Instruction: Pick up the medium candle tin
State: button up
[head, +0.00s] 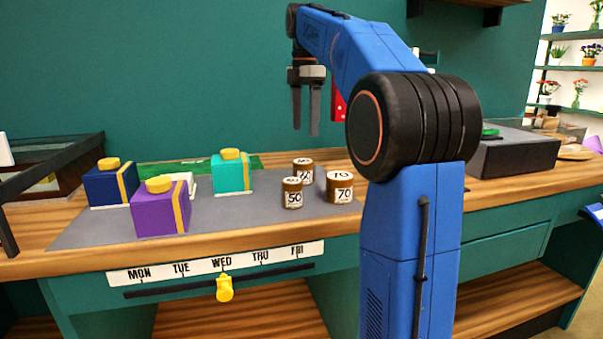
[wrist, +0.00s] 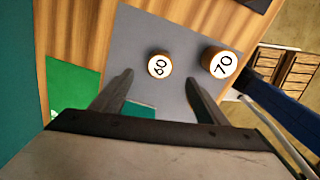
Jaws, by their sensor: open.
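Three brown candle tins with white number labels stand on the grey mat (head: 100,228). The 60 tin (head: 303,164), the medium one by its number, is at the back, its lower part partly hidden by the 50 tin (head: 292,194). The 70 tin (head: 340,187) is to the right and looks largest. My gripper (head: 305,130) is open, empty and well above the mat. In the wrist view, the 60 tin (wrist: 159,65) shows beyond the gap between my open fingertips (wrist: 159,79), and the 70 tin (wrist: 221,63) is to its right. The 50 tin is out of that view.
Navy (head: 110,184), purple (head: 160,210) and teal (head: 232,173) boxes with yellow tops stand left of the tins. A green sheet (head: 185,169) lies behind. A dark grey box (head: 513,155) is at the right. A weekday strip (head: 215,262) runs along the front.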

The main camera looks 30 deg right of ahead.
aim_at(303, 161)
notch_tip(303, 161, down, 8)
jog(key=shift+r, duration=0.2)
jog(key=shift+a+f, duration=0.15)
jog(key=shift+f, duration=1.15)
jog(key=shift+a+f, duration=0.1)
jog(key=shift+f, duration=1.15)
jog(key=shift+c, duration=0.4)
jog(key=c, duration=1.2)
jog(key=shift+r, duration=0.15)
